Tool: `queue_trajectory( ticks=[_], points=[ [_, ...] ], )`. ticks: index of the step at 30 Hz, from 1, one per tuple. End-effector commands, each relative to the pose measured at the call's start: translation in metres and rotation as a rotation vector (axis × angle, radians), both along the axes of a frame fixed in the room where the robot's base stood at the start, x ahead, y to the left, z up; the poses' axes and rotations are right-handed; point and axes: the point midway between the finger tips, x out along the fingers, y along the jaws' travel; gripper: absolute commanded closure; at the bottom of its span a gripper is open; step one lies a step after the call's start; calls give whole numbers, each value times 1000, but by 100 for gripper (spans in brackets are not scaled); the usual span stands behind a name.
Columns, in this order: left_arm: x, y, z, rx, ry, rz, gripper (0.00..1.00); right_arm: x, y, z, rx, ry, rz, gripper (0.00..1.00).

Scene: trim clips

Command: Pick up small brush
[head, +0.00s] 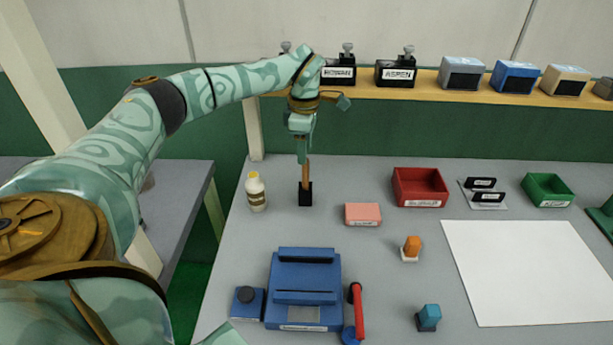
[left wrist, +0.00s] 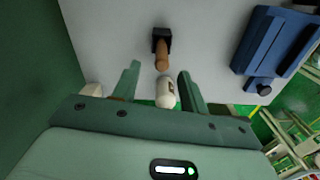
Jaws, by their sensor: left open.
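My left gripper (head: 303,158) points down directly over the handle. In the left wrist view its two green fingers (left wrist: 158,72) are apart, with nothing clamped between them; whether they overlap the handle's top is unclear. My right gripper is not in view.
A white bottle with a yellow cap (head: 256,192) stands close left of the holder. A pink block (head: 363,214) and red bin (head: 420,188) lie to the right. A blue fixture (head: 305,290) is nearer. A white sheet (head: 530,270) covers the right side.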

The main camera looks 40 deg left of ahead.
Motion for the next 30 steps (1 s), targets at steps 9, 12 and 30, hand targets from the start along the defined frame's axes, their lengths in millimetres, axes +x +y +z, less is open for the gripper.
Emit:
queue_trajectory(
  ticks=[9, 12, 30],
  points=[
    [0, -1, -32, -1, -1, 0, 57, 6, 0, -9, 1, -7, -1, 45],
    [0, -2, -46, -1, 2, 0, 57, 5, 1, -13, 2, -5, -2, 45],
    [0, -3, -79, 0, -1, 0, 100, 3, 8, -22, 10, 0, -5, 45]
  ],
)
